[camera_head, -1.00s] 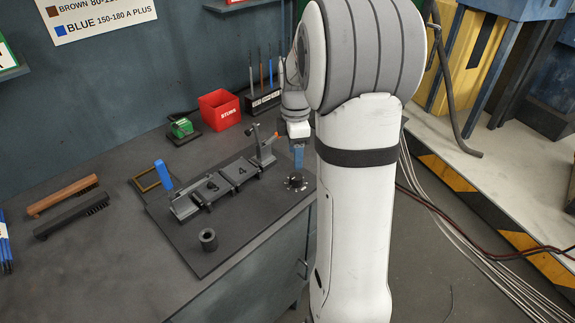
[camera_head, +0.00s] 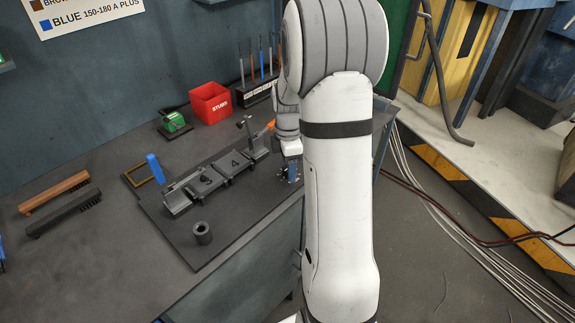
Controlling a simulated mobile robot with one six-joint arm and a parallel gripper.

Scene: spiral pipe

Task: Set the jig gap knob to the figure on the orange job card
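The dark jig (camera_head: 208,178) stands on a black plate (camera_head: 166,228) on the bench, with the figures 3 and 4 on its blocks. My gripper (camera_head: 290,178) points down at the right end of the plate, low over the spot where the round dark knob stood in the earlier frame. The knob is now hidden by the gripper, and I cannot tell whether the fingers touch it or are open or shut. I cannot make out an orange job card. A small orange piece (camera_head: 270,125) shows behind the jig's right end, too small to identify.
A dark hollow cylinder (camera_head: 202,233) stands on the plate in front of the jig. A red STUBS bin (camera_head: 210,103), a green item (camera_head: 174,122) and a rack of rods (camera_head: 258,90) are behind. Two brushes (camera_head: 55,192) lie left. My white arm blocks the right side.

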